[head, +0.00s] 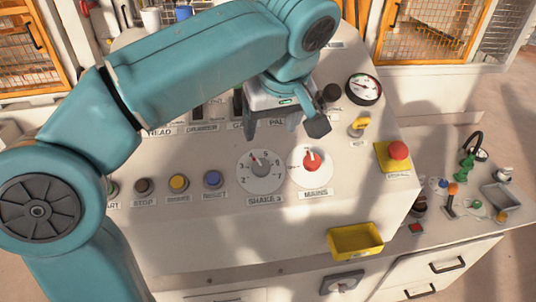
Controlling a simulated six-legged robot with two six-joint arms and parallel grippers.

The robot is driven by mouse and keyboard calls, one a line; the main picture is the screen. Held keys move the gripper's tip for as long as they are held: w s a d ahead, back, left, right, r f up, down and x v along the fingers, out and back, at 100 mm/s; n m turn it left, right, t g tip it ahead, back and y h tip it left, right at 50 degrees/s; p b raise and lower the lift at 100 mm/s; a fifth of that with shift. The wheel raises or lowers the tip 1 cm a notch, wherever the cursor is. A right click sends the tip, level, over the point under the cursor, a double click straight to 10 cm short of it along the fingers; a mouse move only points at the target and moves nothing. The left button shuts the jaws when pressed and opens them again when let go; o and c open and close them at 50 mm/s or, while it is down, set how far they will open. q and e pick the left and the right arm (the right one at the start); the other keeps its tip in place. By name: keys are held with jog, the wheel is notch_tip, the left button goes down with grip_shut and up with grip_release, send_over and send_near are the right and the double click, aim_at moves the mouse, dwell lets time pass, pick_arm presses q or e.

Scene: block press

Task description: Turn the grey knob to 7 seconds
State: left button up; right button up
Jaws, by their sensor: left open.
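The grey knob (261,170) sits at the centre of a round white dial labelled SHAKE s on the panel. A small red mark at its upper left points up and slightly left; a 7 shows at the dial's lower right and a 2 at its lower left. My left gripper (285,128) hangs above and slightly right of the dial, its fingers spread and apart from the knob. Nothing is between the fingers. The knob is not covered by the arm. My right gripper is out of view.
A red MAINS knob (312,162) is close right of the grey knob. Blue (213,179), yellow (179,183) and dark (144,187) buttons line the left. A red mushroom button (398,150), a gauge (364,89) and a yellow tray (356,241) are to the right.

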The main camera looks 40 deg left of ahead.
pick_arm(q)
send_near(262, 165)
jog(key=x, duration=0.8)
jog(key=shift+f, duration=0.25)
jog(key=shift+a+f, duration=0.3)
jog(key=shift+f, duration=0.05)
jog(key=shift+w+d, duration=0.15)
jog(key=shift+d, duration=0.15)
jog(key=shift+a, duration=0.15)
jog(key=c, duration=1.1)
